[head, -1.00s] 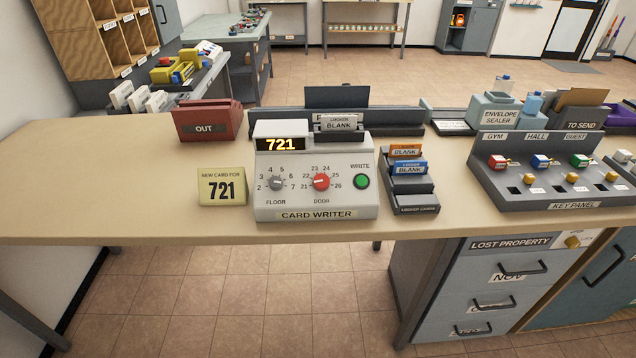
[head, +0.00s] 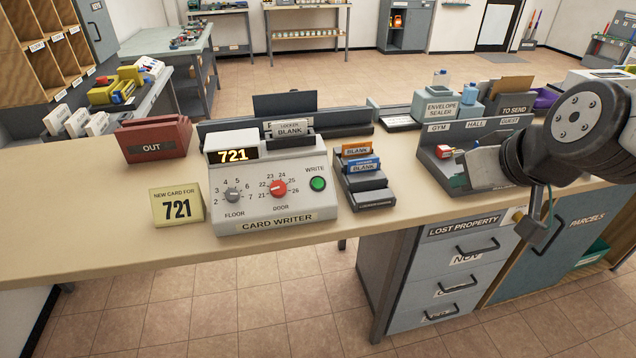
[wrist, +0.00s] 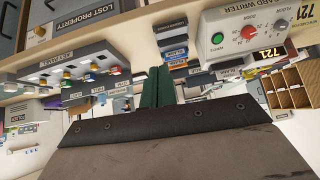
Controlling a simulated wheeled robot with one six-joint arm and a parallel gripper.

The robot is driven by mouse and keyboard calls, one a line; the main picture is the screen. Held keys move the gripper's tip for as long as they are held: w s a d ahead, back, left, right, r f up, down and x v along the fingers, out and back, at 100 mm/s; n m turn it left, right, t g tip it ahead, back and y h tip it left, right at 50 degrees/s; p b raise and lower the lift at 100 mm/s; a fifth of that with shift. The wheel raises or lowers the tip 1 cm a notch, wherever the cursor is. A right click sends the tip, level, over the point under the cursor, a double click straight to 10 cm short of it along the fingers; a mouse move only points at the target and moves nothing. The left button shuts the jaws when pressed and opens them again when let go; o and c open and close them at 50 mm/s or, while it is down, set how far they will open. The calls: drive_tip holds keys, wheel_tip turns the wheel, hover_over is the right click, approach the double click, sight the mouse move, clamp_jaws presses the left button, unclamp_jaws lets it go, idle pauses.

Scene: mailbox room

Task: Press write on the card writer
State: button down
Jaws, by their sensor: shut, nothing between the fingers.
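The grey card writer (head: 262,219) stands on the counter, its display (head: 232,155) lit with 721. Its green round WRITE button (head: 317,184) is at the right of its face, beside the red DOOR dial (head: 278,188) and the grey FLOOR dial (head: 232,195). A card marked LOCKER BLANK (head: 290,129) stands upright at its top. In the wrist view the writer is upside down at upper right, with the button (wrist: 217,38) in clear sight. My gripper (wrist: 158,74) is shut and empty, its green fingers together, apart from the button.
A card tray (head: 366,199) stands just right of the writer. The key panel (head: 440,165) is partly hidden behind my arm. A sign reading 721 (head: 177,208) and the red OUT box (head: 153,146) are at left. The counter's front strip is clear.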

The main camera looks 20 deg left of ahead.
sight(318, 183)
drive_tip(key=w+a+f+n+t, duration=0.1)
drive_tip(key=a+f+n+t, duration=0.1)
drive_tip(key=a, duration=1)
drive_tip(key=w+a+f+n+t, duration=0.2)
drive_tip(key=a+f+t, duration=0.2)
drive_tip(key=a, duration=0.7)
drive_tip(key=shift+w+a+t, duration=0.2)
drive_tip(key=shift+a+t, duration=0.15)
drive_tip(key=shift+t, duration=0.75)
drive_tip(key=shift+f, duration=0.15)
drive_tip(key=shift+w+a+f, duration=0.4)
drive_tip(key=shift+w+f, duration=0.3)
drive_tip(key=shift+f, duration=0.5)
drive_tip(key=shift+w+a+f, duration=0.45)
drive_tip(key=shift+w+f, duration=0.3)
drive_tip(key=shift+f, duration=0.4)
drive_tip(key=shift+w+a+f, duration=0.4)
drive_tip(key=shift+w+f, duration=0.3)
drive_tip(key=shift+f, duration=0.5)
drive_tip(key=shift+w+a+f, duration=0.15)
drive_tip(key=shift+w+f, duration=0.1)
drive_tip(key=shift+f, duration=0.1)
